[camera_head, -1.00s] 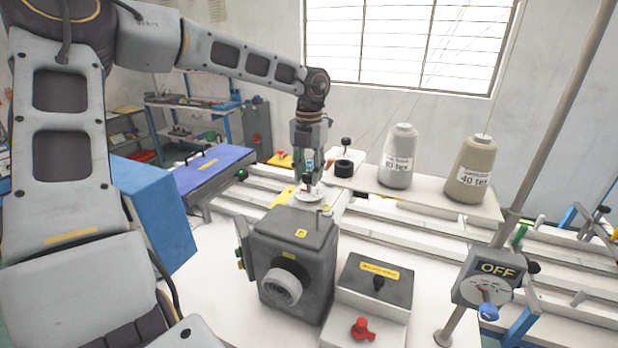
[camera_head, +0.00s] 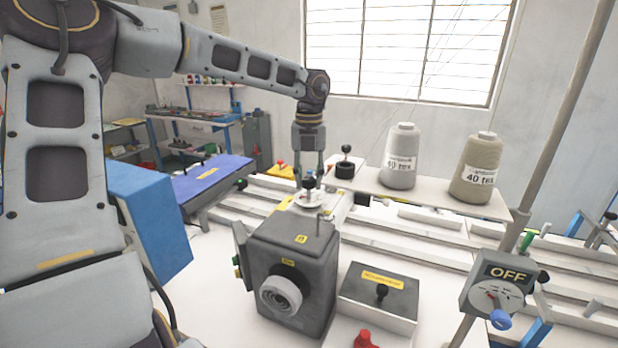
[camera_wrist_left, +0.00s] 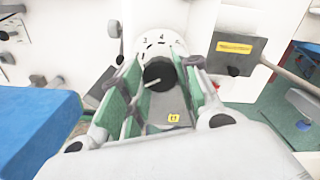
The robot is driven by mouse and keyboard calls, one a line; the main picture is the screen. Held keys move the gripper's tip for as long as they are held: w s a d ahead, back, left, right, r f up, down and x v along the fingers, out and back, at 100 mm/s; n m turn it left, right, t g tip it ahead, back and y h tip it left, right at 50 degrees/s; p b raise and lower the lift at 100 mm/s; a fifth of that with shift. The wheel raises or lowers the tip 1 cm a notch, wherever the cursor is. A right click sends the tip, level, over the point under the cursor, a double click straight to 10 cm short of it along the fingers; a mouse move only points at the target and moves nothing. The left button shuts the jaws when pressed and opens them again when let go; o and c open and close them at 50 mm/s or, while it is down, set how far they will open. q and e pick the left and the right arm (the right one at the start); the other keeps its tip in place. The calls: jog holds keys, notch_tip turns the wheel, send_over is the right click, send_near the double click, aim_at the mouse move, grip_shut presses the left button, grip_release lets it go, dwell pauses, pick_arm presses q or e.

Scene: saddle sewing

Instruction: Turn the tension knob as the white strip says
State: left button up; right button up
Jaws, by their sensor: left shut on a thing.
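The black tension knob (camera_wrist_left: 158,74) stands on a white numbered dial (camera_wrist_left: 162,43) in the left wrist view; the figures 3 and 4 show on it. A pale pointer line runs from the knob toward the lower left of that picture. My left gripper (camera_head: 310,180) comes down from above, its green-padded fingers (camera_wrist_left: 153,90) on both sides of the knob and shut on it. In the head view the white dial (camera_head: 309,200) shows below the fingers, behind the dark machine head (camera_head: 291,258). I cannot make out a white strip with readable writing. My right gripper is not in view.
Two thread cones, grey (camera_head: 401,158) and beige (camera_head: 478,170), stand on a white shelf to the right. An OFF switch box (camera_head: 497,282) is on a pole at right. A blue panel (camera_head: 150,215) stands left.

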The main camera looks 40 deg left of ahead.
aim_at(309, 179)
pick_arm(q)
jog(key=o, duration=1.1)
jog(key=shift+c, duration=0.2)
notch_tip(309, 179, up, 12)
dwell(0.8)
